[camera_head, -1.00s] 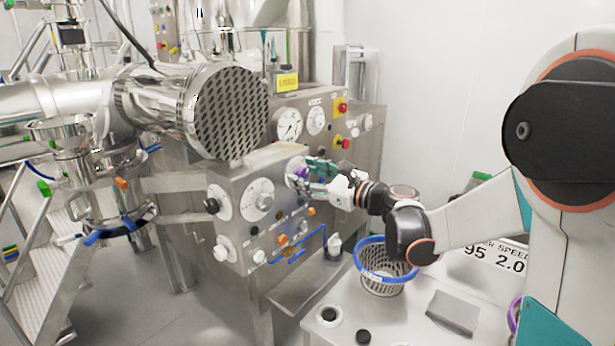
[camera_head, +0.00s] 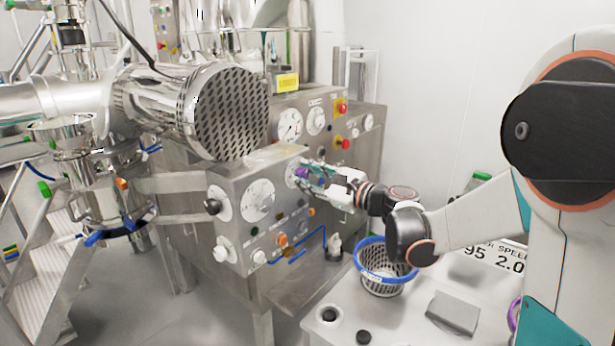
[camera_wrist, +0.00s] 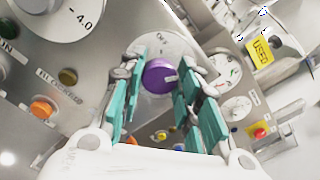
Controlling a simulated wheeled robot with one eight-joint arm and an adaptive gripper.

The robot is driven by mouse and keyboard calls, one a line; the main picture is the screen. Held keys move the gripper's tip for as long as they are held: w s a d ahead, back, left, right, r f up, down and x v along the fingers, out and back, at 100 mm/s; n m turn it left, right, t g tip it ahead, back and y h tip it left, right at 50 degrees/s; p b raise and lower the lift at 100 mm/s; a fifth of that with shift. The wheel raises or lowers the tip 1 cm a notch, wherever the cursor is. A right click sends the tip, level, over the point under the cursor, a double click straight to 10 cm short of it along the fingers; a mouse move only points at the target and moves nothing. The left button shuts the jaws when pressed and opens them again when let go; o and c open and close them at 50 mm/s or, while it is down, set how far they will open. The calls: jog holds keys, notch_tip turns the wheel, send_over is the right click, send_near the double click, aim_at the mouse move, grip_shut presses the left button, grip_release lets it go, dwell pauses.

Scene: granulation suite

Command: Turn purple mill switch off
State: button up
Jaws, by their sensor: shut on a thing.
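The purple mill switch (camera_wrist: 158,77) is a round knob on a pale dial plate of the steel control panel. In the head view the purple switch (camera_head: 302,172) is partly covered by my fingers. My gripper (camera_wrist: 161,70) has teal-padded fingers, one on each side of the knob, and is shut on it. In the head view my gripper (camera_head: 311,175) reaches the panel from the right.
A large dial (camera_head: 257,200), an orange button (camera_head: 282,239) and other knobs sit close by on the panel. A perforated steel drum (camera_head: 230,113) overhangs it at upper left. A blue-rimmed basket (camera_head: 384,282) stands on the white table below my arm.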

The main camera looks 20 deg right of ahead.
jog(key=n, duration=1.1)
jog(key=shift+f, duration=0.1)
jog(key=shift+n, duration=1.6)
jog(key=o, duration=1.1)
jog(key=shift+c, duration=0.2)
jog(key=shift+s, duration=0.1)
jog(key=v, duration=1.2)
